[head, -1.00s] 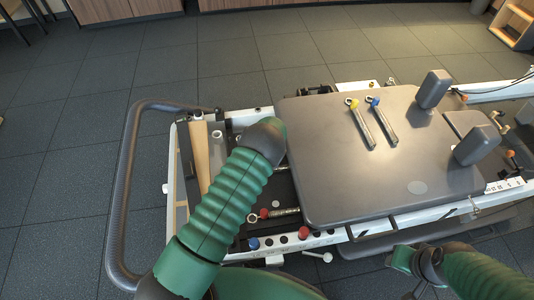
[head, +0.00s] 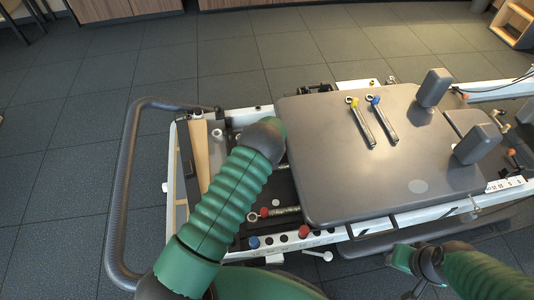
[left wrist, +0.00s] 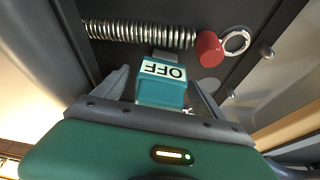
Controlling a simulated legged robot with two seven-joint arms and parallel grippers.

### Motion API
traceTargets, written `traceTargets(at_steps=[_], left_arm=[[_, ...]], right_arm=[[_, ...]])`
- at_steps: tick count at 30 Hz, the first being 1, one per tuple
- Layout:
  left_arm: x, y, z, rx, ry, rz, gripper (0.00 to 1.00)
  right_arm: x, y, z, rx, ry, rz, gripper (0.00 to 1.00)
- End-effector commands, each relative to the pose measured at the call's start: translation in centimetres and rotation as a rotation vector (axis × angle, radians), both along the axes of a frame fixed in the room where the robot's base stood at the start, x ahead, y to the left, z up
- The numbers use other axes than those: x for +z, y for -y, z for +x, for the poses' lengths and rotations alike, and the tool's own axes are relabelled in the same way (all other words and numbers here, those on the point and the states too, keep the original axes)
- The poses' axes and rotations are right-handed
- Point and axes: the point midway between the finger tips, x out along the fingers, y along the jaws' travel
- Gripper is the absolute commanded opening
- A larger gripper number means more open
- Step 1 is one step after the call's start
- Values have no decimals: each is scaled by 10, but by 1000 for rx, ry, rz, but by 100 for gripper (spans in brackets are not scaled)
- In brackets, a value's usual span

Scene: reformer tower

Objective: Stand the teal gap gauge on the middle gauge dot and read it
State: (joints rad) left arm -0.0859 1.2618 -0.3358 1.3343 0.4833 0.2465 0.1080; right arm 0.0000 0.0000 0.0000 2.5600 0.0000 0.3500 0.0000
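In the left wrist view the teal gap gauge (left wrist: 162,92), a small block with a white label reading OFF upside down, sits between the two fingers of my left gripper (left wrist: 163,86). The fingers appear closed on its sides. A coil spring (left wrist: 140,34) with a red end (left wrist: 209,48) lies just beyond it. In the head view my left arm hides this gripper and the gauge. My right arm is at the lower right, and its gripper's fingers are not clear. I cannot make out which mark is the middle gauge dot.
A grey foot bar (head: 117,210) curves around the left end.

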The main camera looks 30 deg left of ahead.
Motion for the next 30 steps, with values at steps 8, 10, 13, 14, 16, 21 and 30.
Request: traceTargets(at_steps=[8,10,13,14,16,21,30], left_arm=[[0,0,0,0,-1,-1,85],[2,1,-1,0,-1,-1,85],[16,3,-4,0,0,-1,85],[22,4,-6,0,-1,-1,85],[40,8,-11,-1,1,-2,85],[88,18,-28,-2,1,-1,85],[148,31,-51,-1,-1,0,85]], right_arm=[[0,0,0,0,0,0,36],[2,0,0,0,0,0,36],[10,0,0,0,0,0,36],[13,0,0,0,0,0,36],[23,0,0,0,0,0,36],[45,0,0,0,0,0,36],[68,0,0,0,0,0,36]])
